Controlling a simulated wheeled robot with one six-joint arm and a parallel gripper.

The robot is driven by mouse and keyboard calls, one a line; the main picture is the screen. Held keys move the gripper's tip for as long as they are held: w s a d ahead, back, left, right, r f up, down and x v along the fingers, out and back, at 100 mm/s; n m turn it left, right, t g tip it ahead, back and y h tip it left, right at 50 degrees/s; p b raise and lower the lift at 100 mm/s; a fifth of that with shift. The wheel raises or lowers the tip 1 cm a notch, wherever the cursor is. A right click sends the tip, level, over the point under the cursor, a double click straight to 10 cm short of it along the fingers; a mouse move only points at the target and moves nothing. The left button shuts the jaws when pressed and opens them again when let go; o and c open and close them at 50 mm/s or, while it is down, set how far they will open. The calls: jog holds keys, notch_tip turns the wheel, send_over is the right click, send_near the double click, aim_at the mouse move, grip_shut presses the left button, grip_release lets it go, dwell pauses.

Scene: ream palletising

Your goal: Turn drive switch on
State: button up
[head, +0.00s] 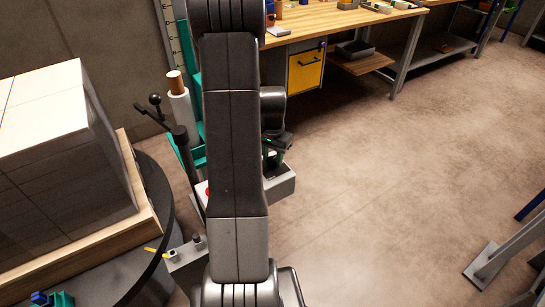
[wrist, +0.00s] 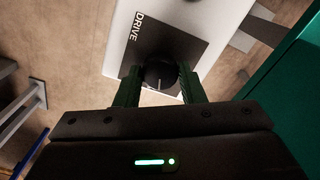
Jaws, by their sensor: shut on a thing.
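In the wrist view, the drive switch (wrist: 159,76) is a round black knob with a pale pointer mark. It sits on a dark plate (wrist: 180,40) lettered DRIVE, on a white panel (wrist: 204,8). My gripper (wrist: 157,86) is shut on the knob, with one green finger on each side of it. In the head view my arm hides most of the gripper. Part of the grey control box (head: 281,186) shows to the right of my arm.
At the left, a wrapped stack of reams (head: 60,160) stands on a wooden pallet (head: 130,175) over a dark round turntable (head: 160,210). A lever with a black knob (head: 155,99) rises near my arm. A workbench (head: 330,22) is at the back. The floor on the right is mostly clear.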

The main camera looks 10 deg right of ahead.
aim_at(273, 159)
jog(key=shift+m, duration=1.7)
jog(key=shift+r, duration=0.1)
jog(key=o, duration=1)
notch_tip(273, 159, up, 14)
jog(key=p, duration=0.1)
notch_tip(273, 159, down, 14)
jog(key=shift+f+b, duration=0.1)
jog(key=shift+b, duration=0.45)
